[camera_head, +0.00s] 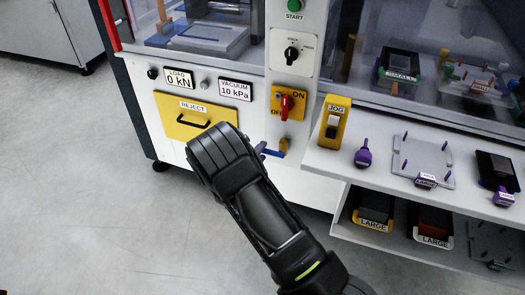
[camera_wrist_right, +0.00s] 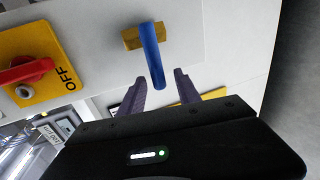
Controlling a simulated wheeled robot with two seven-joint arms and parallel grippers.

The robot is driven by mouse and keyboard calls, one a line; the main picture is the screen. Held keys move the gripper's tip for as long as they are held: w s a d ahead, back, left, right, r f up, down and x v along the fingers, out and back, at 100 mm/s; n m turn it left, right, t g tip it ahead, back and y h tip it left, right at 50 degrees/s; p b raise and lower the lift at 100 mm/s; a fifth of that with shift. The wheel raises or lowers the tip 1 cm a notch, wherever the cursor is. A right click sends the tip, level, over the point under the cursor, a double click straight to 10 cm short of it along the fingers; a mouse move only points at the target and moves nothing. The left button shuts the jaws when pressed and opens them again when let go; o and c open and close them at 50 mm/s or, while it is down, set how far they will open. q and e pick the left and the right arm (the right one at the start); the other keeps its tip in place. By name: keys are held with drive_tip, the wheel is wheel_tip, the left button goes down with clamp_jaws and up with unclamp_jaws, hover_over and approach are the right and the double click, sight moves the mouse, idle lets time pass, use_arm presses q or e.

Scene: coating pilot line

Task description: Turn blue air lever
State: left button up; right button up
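The blue air lever (camera_head: 271,152) is on the white machine front, below the red rotary switch, just right of my right wrist. In the right wrist view the blue lever (camera_wrist_right: 152,58) sticks out from a brass-coloured valve body (camera_wrist_right: 130,38). My right gripper (camera_wrist_right: 159,82) is open, with its two dark fingers apart. The lever's free end appears between the fingertips in that view, and no finger is seen closed on it. I cannot tell how far apart they are in depth. My left gripper is not in view.
The red switch on its yellow plate (camera_head: 287,104) sits just above the lever. A yellow reject drawer (camera_head: 178,120) is to the left. A yellow jog box (camera_head: 333,122) stands on the white shelf (camera_head: 318,157) at right, with purple-handled parts farther along. Open floor lies at left.

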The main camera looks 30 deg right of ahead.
drive_tip(key=v, duration=0.6)
drive_tip(key=shift+a+f, duration=0.1)
idle(0.3)
drive_tip(key=s+a+f+m+g+y+p, duration=0.3)
drive_tip(key=s+a+f+m+y+p, duration=0.3)
drive_tip(key=s+a+f+y, duration=0.65)
drive_tip(key=s+a+r+m+g+y+p, duration=0.1)
drive_tip(key=s+a+r+g+y+p, duration=0.1)
drive_tip(key=s+a, duration=0.6)
drive_tip(key=s+a+r+m+g+y+p, duration=0.1)
drive_tip(key=s+a+r+g+y+p, duration=0.1)
drive_tip(key=s+a, duration=0.7)
wheel_tip(320, 180, up, 2)
drive_tip(key=shift+a+r+m+g, duration=0.1)
drive_tip(key=shift+a+m+g, duration=0.35)
drive_tip(key=shift+a, duration=0.2)
drive_tip(key=shift+w, duration=0.2)
